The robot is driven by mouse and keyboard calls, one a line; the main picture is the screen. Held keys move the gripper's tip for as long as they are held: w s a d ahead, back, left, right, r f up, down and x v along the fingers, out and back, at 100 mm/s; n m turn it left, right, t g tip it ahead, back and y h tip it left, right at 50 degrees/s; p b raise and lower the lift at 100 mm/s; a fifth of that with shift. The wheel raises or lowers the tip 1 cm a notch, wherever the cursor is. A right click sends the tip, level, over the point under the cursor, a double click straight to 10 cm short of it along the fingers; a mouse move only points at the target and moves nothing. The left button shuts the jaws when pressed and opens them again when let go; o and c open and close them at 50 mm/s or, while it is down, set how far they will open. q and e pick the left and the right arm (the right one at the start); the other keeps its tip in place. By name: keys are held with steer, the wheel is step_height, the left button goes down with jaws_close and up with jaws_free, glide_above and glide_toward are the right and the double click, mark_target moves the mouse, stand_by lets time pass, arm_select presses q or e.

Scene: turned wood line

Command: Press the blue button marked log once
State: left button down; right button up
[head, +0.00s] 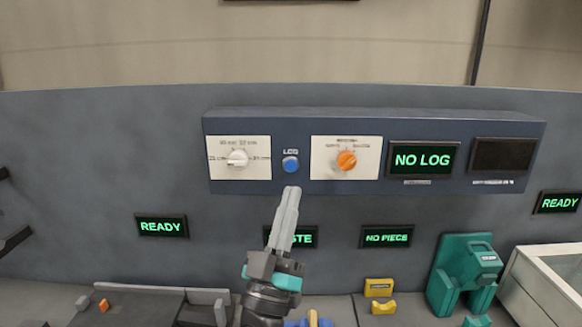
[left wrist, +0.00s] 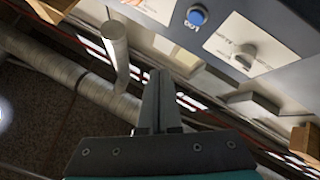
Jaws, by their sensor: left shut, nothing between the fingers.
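The blue button (head: 291,165) sits on the dark blue control panel (head: 430,189), under a small white label reading LOG. It also shows near the top of the left wrist view (left wrist: 197,16). My left gripper (head: 291,190) is shut and empty, its fingertips pointing up just below the button in the head view. In the left wrist view the shut fingers (left wrist: 157,75) appear below the button, with a visible gap in the picture. A display on the panel reads NO LOG (head: 423,160). My right gripper is not in view.
A white dial (head: 237,158) and an orange dial (head: 347,161) flank the button closely. A dark blank display (head: 502,155) is at the panel's right. Lower signs read READY (head: 161,226) and NO PIECE (head: 387,237). A teal machine (head: 463,275) stands at lower right.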

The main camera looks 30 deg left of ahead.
mark_target(291, 166)
arm_select(q)
steer(key=shift+w+a+b, duration=0.35)
steer(key=shift+w+a, duration=0.4)
steer(key=shift+w, duration=0.45)
steer(key=shift+w+a+b, duration=0.35)
steer(key=shift+w+a, duration=0.35)
steer(key=shift+w, duration=0.45)
steer(key=shift+w+a+b, duration=0.35)
steer(key=shift+w+a, duration=0.4)
steer(key=shift+w, duration=0.45)
steer(key=shift+w+a, duration=0.2)
steer(key=shift+w, duration=0.15)
steer(key=shift+w+a, duration=0.2)
steer(key=shift+w, duration=0.15)
steer(key=shift+s+d, duration=0.45)
steer(key=shift+s, duration=0.25)
steer(key=shift+p, duration=0.3)
